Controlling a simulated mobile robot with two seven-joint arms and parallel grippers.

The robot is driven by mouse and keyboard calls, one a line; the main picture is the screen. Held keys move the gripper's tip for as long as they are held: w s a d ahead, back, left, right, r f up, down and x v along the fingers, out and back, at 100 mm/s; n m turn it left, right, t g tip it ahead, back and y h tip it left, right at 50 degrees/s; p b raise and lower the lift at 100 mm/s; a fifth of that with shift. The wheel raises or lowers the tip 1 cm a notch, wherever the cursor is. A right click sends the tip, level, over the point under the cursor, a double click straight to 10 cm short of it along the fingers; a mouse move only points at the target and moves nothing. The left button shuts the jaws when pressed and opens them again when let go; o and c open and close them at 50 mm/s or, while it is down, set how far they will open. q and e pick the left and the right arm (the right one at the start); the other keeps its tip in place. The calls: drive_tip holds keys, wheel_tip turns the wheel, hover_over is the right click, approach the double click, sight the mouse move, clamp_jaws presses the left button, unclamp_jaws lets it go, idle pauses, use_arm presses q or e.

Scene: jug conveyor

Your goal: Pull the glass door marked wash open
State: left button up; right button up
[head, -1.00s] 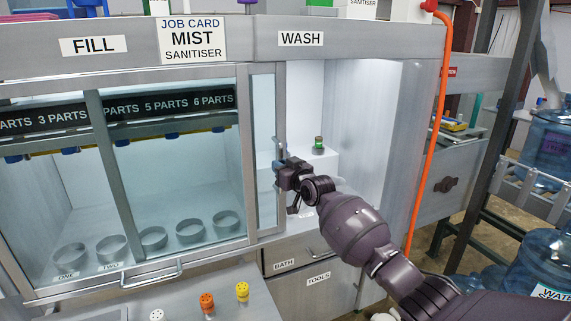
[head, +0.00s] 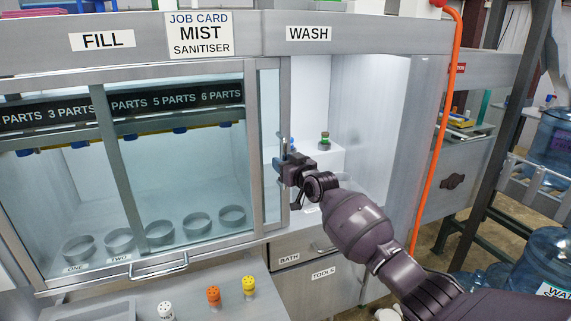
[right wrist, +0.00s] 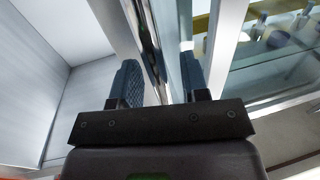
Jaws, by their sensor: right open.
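The WASH label (head: 308,33) is on the beam above a bright white bay whose front is open. A narrow framed glass panel (head: 269,150) stands at the bay's left side, with a small upright handle (head: 284,145) by its right edge. My right gripper (head: 283,165) is at this edge, just below the handle's top. In the right wrist view my two open fingers (right wrist: 160,82) stand either side of an upright metal edge, with glass to the right. Contact cannot be told. My left gripper is not in view.
A small green-capped bottle (head: 324,141) stands on a white step in the bay. The FILL side has sliding glass (head: 180,165) with several cups behind it. Shaker bottles (head: 213,296) stand on the front shelf. An orange hose (head: 437,150) hangs at the right.

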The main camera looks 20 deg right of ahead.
drive_tip(key=shift+s, duration=0.1)
drive_tip(key=v, duration=1)
drive_tip(key=shift+s, duration=0.35)
drive_tip(key=shift+d, duration=0.1)
drive_tip(key=s+f+m+g+h, duration=0.1)
drive_tip(key=s+f+g+h, duration=0.1)
drive_tip(key=s+f, duration=1.3)
drive_tip(key=s+d+f+m+g+h, duration=0.1)
drive_tip(key=s+f+g+h, duration=0.2)
drive_tip(key=s+f, duration=1.3)
drive_tip(key=s, duration=0.7)
drive_tip(key=shift+g, duration=0.3)
